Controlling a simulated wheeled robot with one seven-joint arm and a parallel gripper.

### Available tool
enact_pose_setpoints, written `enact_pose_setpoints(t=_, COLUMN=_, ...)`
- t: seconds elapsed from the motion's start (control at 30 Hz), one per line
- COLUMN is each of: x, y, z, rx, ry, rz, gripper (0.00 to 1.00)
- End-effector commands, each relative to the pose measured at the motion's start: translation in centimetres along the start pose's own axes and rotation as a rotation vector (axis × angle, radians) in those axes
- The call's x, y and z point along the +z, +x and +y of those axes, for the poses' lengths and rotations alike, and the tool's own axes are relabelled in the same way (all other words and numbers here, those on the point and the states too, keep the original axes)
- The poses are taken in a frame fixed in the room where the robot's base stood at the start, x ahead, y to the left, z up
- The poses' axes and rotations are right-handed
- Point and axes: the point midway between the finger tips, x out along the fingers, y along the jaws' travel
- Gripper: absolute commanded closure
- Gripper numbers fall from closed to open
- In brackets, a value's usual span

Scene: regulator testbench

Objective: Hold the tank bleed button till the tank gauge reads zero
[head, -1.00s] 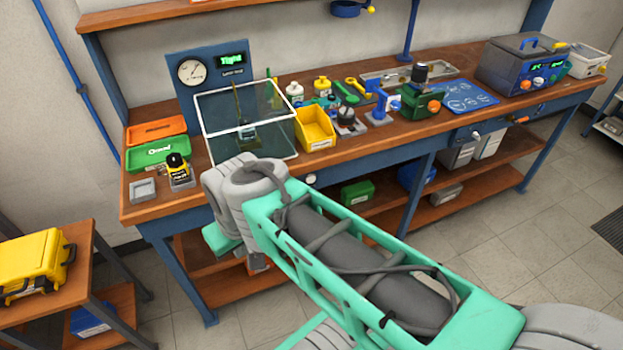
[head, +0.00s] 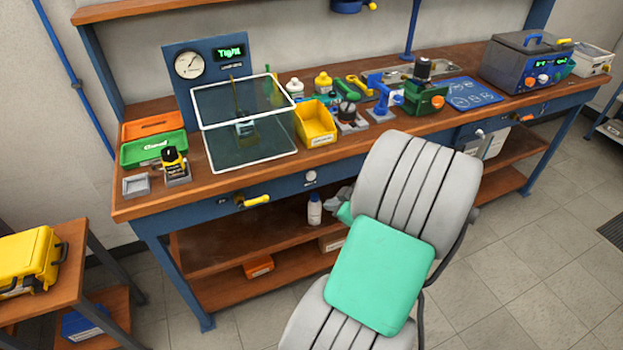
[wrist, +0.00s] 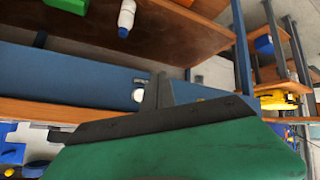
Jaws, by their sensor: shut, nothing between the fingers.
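A round white button (head: 310,176) with a small label sits on the blue front rail of the bench. It also shows in the wrist view (wrist: 138,95), partly beside my dark finger. My gripper (wrist: 161,84) is shut and empty, its tip close to the button; I cannot tell whether they touch. In the head view my grey and green arm hides most of the gripper. A round white-faced gauge (head: 189,65) is on the blue panel beside a green display reading "Tight". Its needle is too small to read, and I cannot tell if it is the tank gauge.
A yellow handle (head: 257,200) sticks out of the rail left of the button. A clear white-framed screen (head: 210,149), a yellow bin (head: 315,123) and several tools stand on the bench. A white bottle (head: 314,210) stands on the lower shelf. A yellow case (head: 28,262) is at left.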

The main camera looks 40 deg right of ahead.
Motion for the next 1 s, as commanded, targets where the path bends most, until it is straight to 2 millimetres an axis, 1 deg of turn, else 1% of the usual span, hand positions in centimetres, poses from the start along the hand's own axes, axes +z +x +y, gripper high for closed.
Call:
enact_pose_setpoints(t=0.17, x=-0.1, y=0.1, z=0.0, rx=-0.001, ry=0.0, rz=-0.002, gripper=1.0)
enact_pose_setpoints(t=0.27, x=-0.4, y=0.6, z=0.4, rx=-0.002, ry=-0.001, rz=-0.002, gripper=1.0)
enact_pose_setpoints(t=0.63, x=-3.1, y=4.3, z=2.9, rx=-0.004, ry=-0.002, rz=-0.001, gripper=1.0)
enact_pose_setpoints(t=0.7, x=-3.3, y=5.1, z=3.4, rx=-0.003, ry=-0.002, rz=-0.002, gripper=1.0)
enact_pose_setpoints(t=0.8, x=-3.9, y=5.8, z=3.9, rx=-0.003, ry=-0.001, rz=-0.003, gripper=1.0)
enact_pose_setpoints(t=1.0, x=-4.5, y=6.2, z=4.4, rx=-0.002, ry=0.0, rz=-0.002, gripper=1.0)
